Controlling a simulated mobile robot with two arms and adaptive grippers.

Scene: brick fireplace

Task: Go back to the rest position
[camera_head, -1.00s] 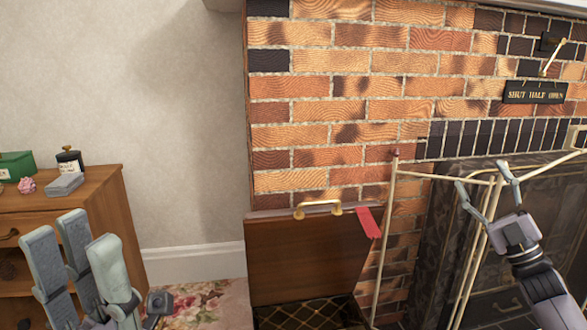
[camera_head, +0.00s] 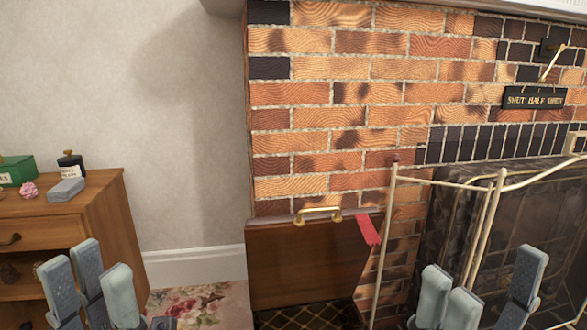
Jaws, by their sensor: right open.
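My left gripper (camera_head: 92,292) is at the lower left, in front of the wooden dresser in the picture. Its fingers point up and hold nothing that I can see; I cannot tell how far they are apart. My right gripper (camera_head: 487,292) is at the lower right, in front of the fireplace. Its fingers point up with a wide gap between them. The lower parts of both grippers are cut off by the bottom edge.
A wooden box with a raised lid (camera_head: 308,262), brass handle and red tag (camera_head: 368,230) stands between my grippers. The brass fire guard (camera_head: 386,235) stands right of it. The dresser (camera_head: 100,205) carries a green box (camera_head: 17,171), a dark bottle (camera_head: 70,163) and a grey block (camera_head: 66,189).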

